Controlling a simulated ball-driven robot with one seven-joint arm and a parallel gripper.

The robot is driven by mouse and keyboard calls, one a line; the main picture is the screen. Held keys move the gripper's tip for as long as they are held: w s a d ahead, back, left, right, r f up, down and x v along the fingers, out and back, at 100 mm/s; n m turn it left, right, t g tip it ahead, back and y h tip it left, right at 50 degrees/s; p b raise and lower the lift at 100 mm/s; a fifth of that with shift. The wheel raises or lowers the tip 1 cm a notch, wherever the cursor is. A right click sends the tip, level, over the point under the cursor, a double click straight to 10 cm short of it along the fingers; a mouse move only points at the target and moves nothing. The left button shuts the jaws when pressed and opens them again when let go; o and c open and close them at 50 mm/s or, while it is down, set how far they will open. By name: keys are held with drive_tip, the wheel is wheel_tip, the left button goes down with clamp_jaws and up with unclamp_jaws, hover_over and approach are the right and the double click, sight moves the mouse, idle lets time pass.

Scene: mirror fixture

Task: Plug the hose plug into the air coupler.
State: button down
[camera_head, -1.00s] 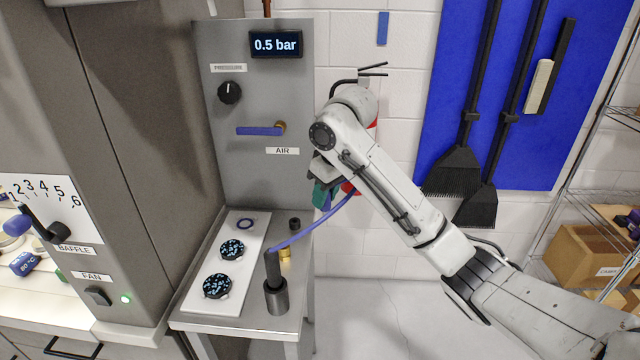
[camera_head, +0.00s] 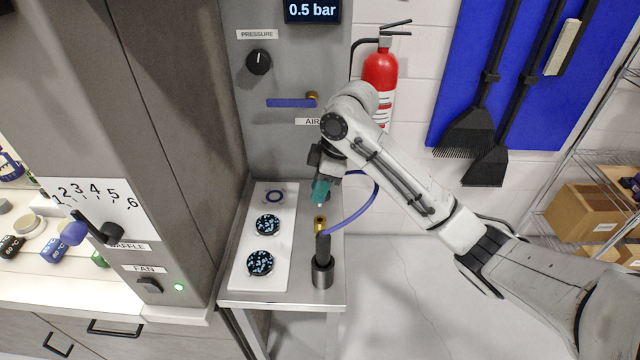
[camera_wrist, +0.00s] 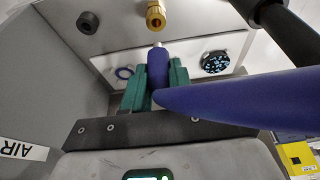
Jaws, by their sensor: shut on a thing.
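My gripper (camera_head: 320,195), with teal fingers, is shut on the blue hose plug (camera_wrist: 158,70), which has a pale metal tip. The plug is mostly hidden by the fingers in the head view. The brass air coupler (camera_head: 320,222) stands on the bench just below the fingers; it also shows in the wrist view (camera_wrist: 155,15), beyond the tip. A gap shows between tip and coupler, so they look apart. The blue hose (camera_head: 374,195) loops out to the right of the gripper and back to the dark post (camera_head: 322,270); it crosses the wrist view's right side (camera_wrist: 240,97).
A white plate (camera_head: 242,275) with a blue ring and two speckled black discs lies left of the coupler. The grey panel (camera_head: 280,140) behind carries a pressure knob (camera_head: 258,62), blue lever (camera_head: 290,102) and 0.5 bar display (camera_head: 313,10). A fire extinguisher (camera_head: 380,75) hangs behind the arm.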

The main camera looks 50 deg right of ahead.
sight(320, 206)
drive_tip(key=shift+f+b, duration=1.1)
drive_tip(key=shift+f, duration=0.85)
drive_tip(key=shift+p, duration=0.6)
idle(0.4)
drive_tip(key=shift+f+b, duration=0.9)
drive_tip(key=shift+f, duration=0.65)
idle(0.5)
drive_tip(key=c, duration=0.8)
unclamp_jaws()
drive_tip(key=shift+r, duration=0.1)
drive_tip(key=p+v, duration=0.2)
drive_tip(key=v, duration=0.8)
drive_tip(key=shift+s+d+r, duration=0.2)
drive_tip(key=shift+r, duration=0.1)
